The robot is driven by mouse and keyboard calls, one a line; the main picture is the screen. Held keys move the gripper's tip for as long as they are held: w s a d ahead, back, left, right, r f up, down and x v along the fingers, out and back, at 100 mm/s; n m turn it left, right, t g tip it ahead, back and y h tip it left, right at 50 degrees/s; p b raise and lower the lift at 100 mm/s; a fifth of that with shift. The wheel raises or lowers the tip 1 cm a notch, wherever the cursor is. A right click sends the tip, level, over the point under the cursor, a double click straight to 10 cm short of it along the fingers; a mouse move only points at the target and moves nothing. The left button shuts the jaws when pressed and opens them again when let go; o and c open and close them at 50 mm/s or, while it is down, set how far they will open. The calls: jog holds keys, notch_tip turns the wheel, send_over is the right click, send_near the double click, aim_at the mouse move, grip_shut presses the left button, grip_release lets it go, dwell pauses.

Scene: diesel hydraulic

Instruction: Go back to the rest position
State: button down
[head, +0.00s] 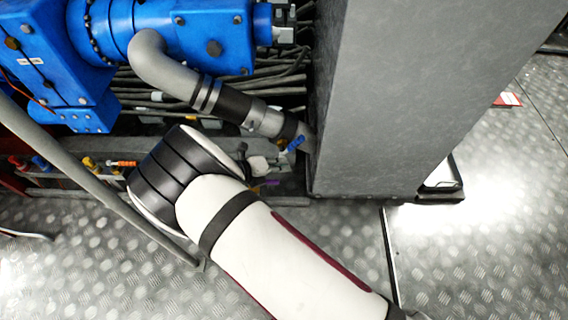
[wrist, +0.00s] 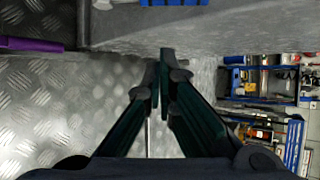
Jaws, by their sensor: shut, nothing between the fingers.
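My gripper (wrist: 160,82) is in the wrist view, its two dark fingers together at the tips with nothing between them. In the head view my white and black arm reaches from the lower right up toward the pipes, and the gripper itself does not show there. In the wrist view a grey surface (wrist: 230,28) lies just beyond and above the fingertips; I cannot tell whether they touch it.
A large grey cabinet (head: 385,95) stands right of my arm. Blue machinery (head: 215,45), a grey bent pipe (head: 165,70) and a slanted rail (head: 85,175) are close by. Bare metal floor (head: 490,240) is at right. Stocked shelves (wrist: 265,80) show in the wrist view, plus a purple bar (wrist: 30,45).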

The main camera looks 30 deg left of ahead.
dwell(0.4)
jog(key=w+d+r+m+g+h, duration=0.2)
jog(key=w+d+r+m, duration=0.35)
jog(key=r, duration=0.45)
jog(key=d+r+m+g+y, duration=0.1)
jog(key=d+r+m+g, duration=0.6)
jog(key=d+r+m, duration=1.4)
jog(key=s+d+r+m+g+y, duration=0.1)
jog(key=s+d+r+m+y, duration=0.1)
jog(key=s+d+r+m, duration=0.35)
jog(key=s+d+r+m+g+y, duration=0.1)
jog(key=s+d+r+m, duration=0.2)
jog(key=s+d+r, duration=0.65)
jog(key=s+d+f+m+y, duration=0.1)
jog(key=s+d+f+m, duration=0.1)
jog(key=s+m, duration=0.4)
jog(key=s+d+f+m+y, duration=0.1)
jog(key=s+d+m+y, duration=0.2)
jog(key=s, duration=0.5)
notch_tip(320, 180, up, 28)
jog(key=m+t+h+p, duration=0.1)
jog(key=t+p, duration=0.3)
jog(key=p, duration=2.2)
jog(key=shift+s+t+p, duration=0.15)
jog(key=shift+t+p, duration=0.15)
jog(key=shift+p, duration=0.05)
